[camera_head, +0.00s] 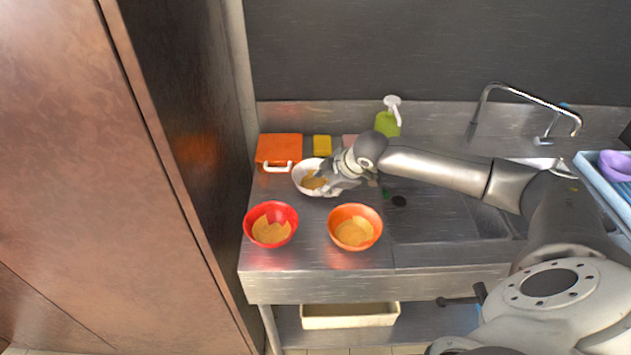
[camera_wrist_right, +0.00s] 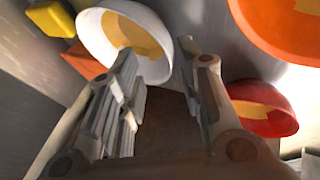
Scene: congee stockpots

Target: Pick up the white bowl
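The white bowl (camera_head: 300,168) stands upright on the steel counter, with a tan patch inside. My right gripper (camera_head: 328,184) is at the bowl's right side and hides part of it. In the right wrist view the white bowl (camera_wrist_right: 92,34) is just beyond the fingers of my right gripper (camera_wrist_right: 158,52). The fingers are apart; one overlaps the bowl's inside and the other is outside its rim. Whether either touches the bowl is not clear. My left gripper is not in view.
A red bowl (camera_head: 286,213) and an orange bowl (camera_head: 340,214) stand in front. An orange box (camera_head: 278,147), a yellow sponge (camera_head: 322,145) and a green bottle (camera_head: 387,124) are behind. A tall brown cabinet (camera_head: 75,150) borders the counter's left; a faucet (camera_head: 475,118) is right.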

